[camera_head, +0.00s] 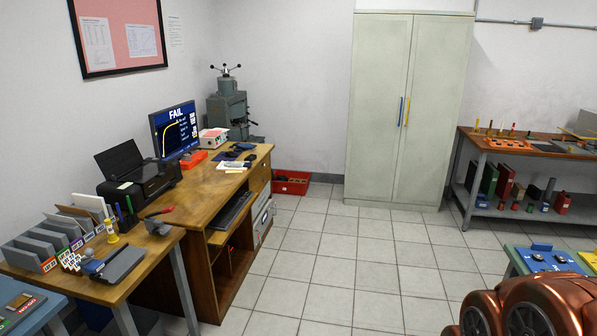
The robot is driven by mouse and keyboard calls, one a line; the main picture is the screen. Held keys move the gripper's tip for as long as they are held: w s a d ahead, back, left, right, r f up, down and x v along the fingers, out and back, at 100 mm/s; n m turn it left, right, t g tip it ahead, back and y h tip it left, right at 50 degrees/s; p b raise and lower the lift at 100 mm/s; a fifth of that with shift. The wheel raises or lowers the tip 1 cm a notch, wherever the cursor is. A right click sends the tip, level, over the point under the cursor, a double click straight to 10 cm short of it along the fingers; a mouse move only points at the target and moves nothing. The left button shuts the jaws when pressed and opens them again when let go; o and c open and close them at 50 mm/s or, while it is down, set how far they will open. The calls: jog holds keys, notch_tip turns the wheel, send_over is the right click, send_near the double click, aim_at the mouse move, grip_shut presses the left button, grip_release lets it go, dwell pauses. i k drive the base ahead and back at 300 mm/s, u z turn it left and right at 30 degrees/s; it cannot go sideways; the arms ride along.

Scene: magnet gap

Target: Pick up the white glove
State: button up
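I cannot make out a white glove for certain anywhere in the head view. A small white patterned item (70,261) lies at the front of the left table, too small to identify. A small pale item (235,170) lies on the wooden desk (228,178), also unclear. My gripper is not in view.
A monitor reading FAIL (175,131) and a black printer (138,174) stand along the left wall. A red bin (291,182) sits on the floor near a closed cabinet (402,110). A workbench (520,150) stands at right. The tiled floor (345,255) between is clear.

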aim_at(237, 164)
jog(key=i, duration=1.75)
jog(key=u, duration=0.5)
jog(key=i, duration=1.85)
jog(key=u, duration=0.9)
jog(key=i, duration=1)
jog(key=u, duration=0.25)
